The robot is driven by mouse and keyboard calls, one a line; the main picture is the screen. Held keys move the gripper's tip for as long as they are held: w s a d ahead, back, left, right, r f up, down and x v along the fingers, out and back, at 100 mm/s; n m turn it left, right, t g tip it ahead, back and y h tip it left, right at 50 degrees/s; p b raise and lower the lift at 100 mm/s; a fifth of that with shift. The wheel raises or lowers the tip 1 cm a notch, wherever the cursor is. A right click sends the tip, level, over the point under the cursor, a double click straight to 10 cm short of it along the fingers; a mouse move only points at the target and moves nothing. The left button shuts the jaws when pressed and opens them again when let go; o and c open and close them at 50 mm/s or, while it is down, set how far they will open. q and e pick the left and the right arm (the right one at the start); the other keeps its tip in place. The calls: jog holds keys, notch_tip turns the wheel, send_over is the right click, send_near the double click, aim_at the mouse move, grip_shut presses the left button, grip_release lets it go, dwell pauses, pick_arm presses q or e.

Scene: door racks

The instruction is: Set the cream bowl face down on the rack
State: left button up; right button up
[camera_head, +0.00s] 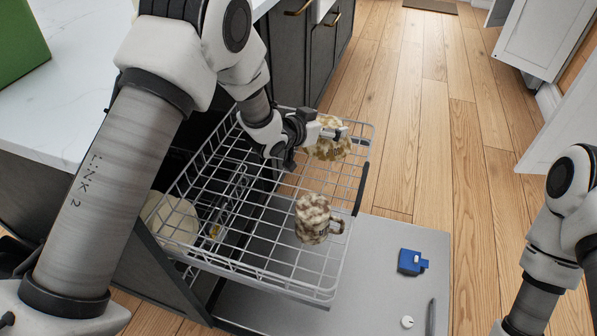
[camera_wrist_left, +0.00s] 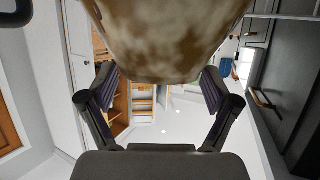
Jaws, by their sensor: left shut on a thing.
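My left gripper (camera_head: 318,131) is shut on a cream bowl with brown mottling (camera_head: 331,148), held at the far right end of the wire rack (camera_head: 245,275). In the left wrist view the bowl (camera_wrist_left: 170,40) fills the top middle, between the fingers of the left gripper (camera_wrist_left: 160,82). The gripper hides part of the bowl, and I cannot tell whether it touches the rack. My right arm shows at the right edge, with its gripper out of frame.
A mottled brown and cream mug (camera_head: 312,219) stands in the rack's near right part. A plain cream round dish (camera_head: 171,220) is behind the wires at left. The open grey door (camera_head: 385,290) bears a blue block (camera_head: 411,262), a white disc (camera_head: 407,322) and a dark stick (camera_head: 431,316).

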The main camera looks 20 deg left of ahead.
pick_arm(q)
notch_tip(320, 180, down, 7)
jog(key=shift+f+b, duration=0.1)
jog(key=shift+b, duration=0.6)
jog(key=shift+c, duration=0.3)
jog(key=o, duration=1.5)
jog(key=shift+s+a+r, duration=0.15)
jog(key=shift+s+r, duration=0.1)
jog(key=p+v, duration=0.2)
jog(key=v, duration=0.9)
jog(key=shift+s+r, duration=0.1)
